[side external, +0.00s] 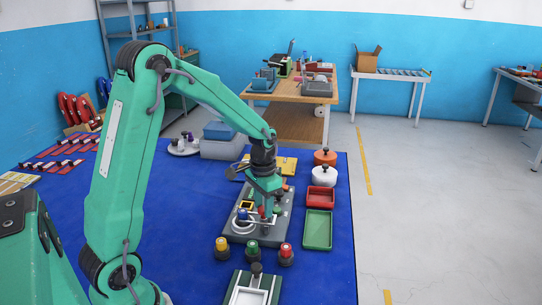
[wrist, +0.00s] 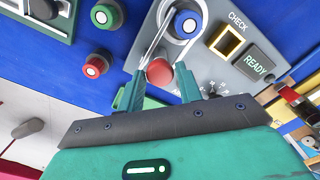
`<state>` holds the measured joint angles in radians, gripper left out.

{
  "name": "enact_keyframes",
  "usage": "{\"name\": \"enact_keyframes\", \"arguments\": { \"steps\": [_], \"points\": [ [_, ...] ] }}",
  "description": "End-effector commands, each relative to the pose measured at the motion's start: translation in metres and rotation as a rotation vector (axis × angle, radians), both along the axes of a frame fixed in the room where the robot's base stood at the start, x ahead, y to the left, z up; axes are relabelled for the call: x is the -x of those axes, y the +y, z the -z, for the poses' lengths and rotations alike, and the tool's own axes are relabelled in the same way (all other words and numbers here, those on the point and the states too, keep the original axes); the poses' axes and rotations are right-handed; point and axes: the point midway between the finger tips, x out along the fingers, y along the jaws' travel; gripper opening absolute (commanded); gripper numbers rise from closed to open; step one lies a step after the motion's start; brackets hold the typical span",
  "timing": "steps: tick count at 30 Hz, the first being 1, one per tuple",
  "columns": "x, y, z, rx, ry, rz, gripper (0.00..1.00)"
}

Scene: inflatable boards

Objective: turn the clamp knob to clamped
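A grey fixture panel (side external: 232,238) lies on the blue table. In the wrist view a red round knob (wrist: 160,72) sits on this panel, directly between my fingertips. It also shows in the side view (side external: 262,211), partly hidden by my gripper (side external: 266,208). My gripper (wrist: 160,76) is low over the panel, its fingers apart on either side of the red knob. I cannot tell whether they press on it. A blue knob (wrist: 187,23) with a white-ringed top stands beside it, next to a pale bar. No label naming the clamp knob is readable.
The panel has a yellow-framed CHECK window (wrist: 228,41) and a READY sign (wrist: 258,64). Yellow (side external: 222,246), green (side external: 252,248) and red-topped (side external: 286,252) buttons stand in front. Red (side external: 320,197) and green (side external: 317,230) trays lie to the right.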

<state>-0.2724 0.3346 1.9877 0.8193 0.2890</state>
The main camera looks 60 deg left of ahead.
Motion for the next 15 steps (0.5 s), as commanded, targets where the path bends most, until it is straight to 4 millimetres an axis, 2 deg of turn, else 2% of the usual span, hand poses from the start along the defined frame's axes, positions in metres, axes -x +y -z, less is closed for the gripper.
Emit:
{"name": "enact_keyframes", "arguments": {
  "steps": [1,2,15],
  "points": [
    [-0.0003,0.0,-0.0004,0.0,-0.001,0.0,0.46],
    [-0.0003,0.0,-0.0003,0.0,-0.001,0.0,0.52],
    [-0.0004,0.0001,-0.0041,0.0,-0.001,-0.001,0.52]
  ]
}}
